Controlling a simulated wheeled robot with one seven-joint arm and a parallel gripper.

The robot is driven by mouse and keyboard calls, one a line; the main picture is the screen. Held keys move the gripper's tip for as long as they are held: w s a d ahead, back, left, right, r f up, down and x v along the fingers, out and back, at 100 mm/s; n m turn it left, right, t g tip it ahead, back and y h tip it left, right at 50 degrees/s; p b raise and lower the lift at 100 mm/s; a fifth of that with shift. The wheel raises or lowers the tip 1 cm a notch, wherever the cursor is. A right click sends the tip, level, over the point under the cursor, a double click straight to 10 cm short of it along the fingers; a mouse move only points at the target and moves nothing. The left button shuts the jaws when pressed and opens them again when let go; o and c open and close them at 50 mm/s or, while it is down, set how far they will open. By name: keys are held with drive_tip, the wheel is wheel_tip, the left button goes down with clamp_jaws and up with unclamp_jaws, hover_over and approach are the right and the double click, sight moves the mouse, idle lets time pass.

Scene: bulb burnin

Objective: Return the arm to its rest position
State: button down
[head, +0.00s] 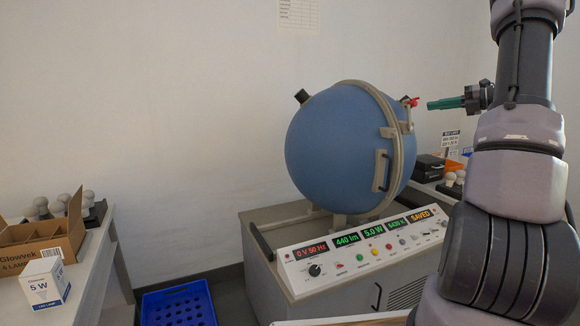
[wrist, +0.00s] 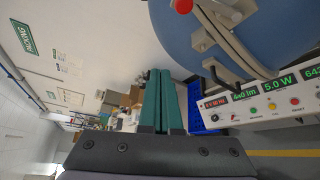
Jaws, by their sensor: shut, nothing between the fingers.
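My gripper (head: 446,103) has green fingers and is held in the air to the right of the large blue sphere (head: 335,150), pointing left toward the sphere's red-tipped latch (head: 411,101). There is a gap between the fingertips and the latch. In the wrist view the fingers (wrist: 161,100) lie together with nothing between them. My arm rises in front of the right side of the head view and hides part of the bench there.
The sphere stands on a grey cabinet with a lit control panel (head: 362,245), whose last display reads SAVED. At left, a bench holds an open carton (head: 40,240), a 5 W box (head: 46,282) and bulbs. A blue crate (head: 178,304) is on the floor.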

drive_tip(key=s+a+r+n+g+h, duration=0.25)
drive_tip(key=s+a+n, duration=0.4)
drive_tip(key=a, duration=0.35)
drive_tip(key=s+a+r+n+g+h, duration=0.1)
drive_tip(key=s+a+n+g, duration=0.3)
drive_tip(key=a+n, duration=0.55)
drive_tip(key=s+a+f+n+t+h, duration=0.1)
drive_tip(key=s+a+n+h, duration=0.2)
drive_tip(key=s+n, duration=0.6)
drive_tip(key=s+a+f+n+t+h, duration=0.2)
drive_tip(key=s+a+n, duration=0.4)
drive_tip(key=s+n, duration=0.4)
drive_tip(key=shift+h, duration=0.55)
drive_tip(key=shift+s+t, duration=0.1)
drive_tip(key=shift+t, duration=0.15)
